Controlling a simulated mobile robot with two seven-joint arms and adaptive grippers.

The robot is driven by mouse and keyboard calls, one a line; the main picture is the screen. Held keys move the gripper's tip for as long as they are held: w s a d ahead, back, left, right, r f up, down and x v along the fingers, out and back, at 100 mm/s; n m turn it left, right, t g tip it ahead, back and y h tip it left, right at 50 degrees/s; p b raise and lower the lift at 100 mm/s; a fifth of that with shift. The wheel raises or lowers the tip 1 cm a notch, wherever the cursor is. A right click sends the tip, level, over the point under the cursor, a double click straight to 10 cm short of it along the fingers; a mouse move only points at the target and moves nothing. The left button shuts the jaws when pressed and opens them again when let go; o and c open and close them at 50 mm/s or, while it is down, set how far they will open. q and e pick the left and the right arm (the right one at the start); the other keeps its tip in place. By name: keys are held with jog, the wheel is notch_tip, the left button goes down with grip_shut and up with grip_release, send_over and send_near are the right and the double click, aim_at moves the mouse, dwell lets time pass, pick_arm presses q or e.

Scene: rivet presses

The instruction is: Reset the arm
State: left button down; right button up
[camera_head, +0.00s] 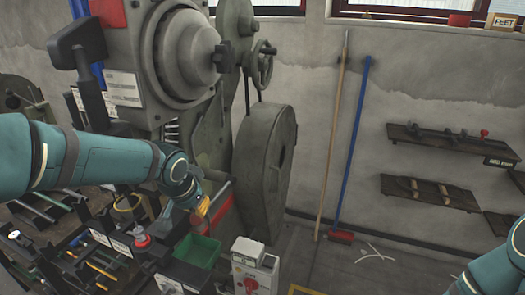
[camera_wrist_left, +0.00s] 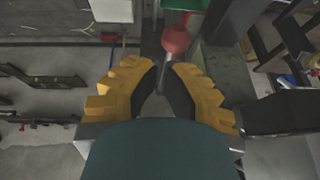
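My left arm (camera_head: 90,160) reaches in from the left in the head view. Its yellow-fingered left gripper (camera_head: 203,212) hangs in front of the press, above a green bin. In the left wrist view the two fingers of the left gripper (camera_wrist_left: 162,75) are apart, with a narrow gap between their tips. A red ball knob (camera_wrist_left: 177,39) on a thin grey shaft shows just beyond the tips; I cannot tell whether the shaft lies between the fingers. My right arm (camera_head: 497,272) shows at the lower right edge, its gripper out of frame.
The grey rivet press with its large wheel (camera_head: 264,172) stands close beside the left gripper. Below are the green bin (camera_head: 197,250), a control box (camera_head: 255,270) and a cluttered tool bench. A broom (camera_head: 341,234) leans on the wall; shelves (camera_head: 450,147) hang at right.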

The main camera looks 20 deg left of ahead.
pick_arm(q)
jog(key=s+d+f+g+h, duration=0.1)
jog(key=d+f+h, duration=0.1)
jog(key=d+f, duration=0.6)
jog(key=s+d+f+g+h, duration=0.15)
jog(key=d+f, duration=0.35)
jog(key=f, duration=0.5)
jog(key=s+d+f+n, duration=0.1)
jog(key=s+d+f, duration=0.3)
jog(key=s+f, duration=0.1)
jog(key=s+d+f+n+h, duration=0.1)
jog(key=s+d+f+n, duration=0.1)
jog(key=s+d+f, duration=0.2)
notch_tip(320, 180, down, 5)
jog(key=shift+s+r+g, duration=0.2)
jog(key=shift+s+g, duration=0.15)
jog(key=shift+s, duration=0.6)
jog(key=shift+a, duration=0.1)
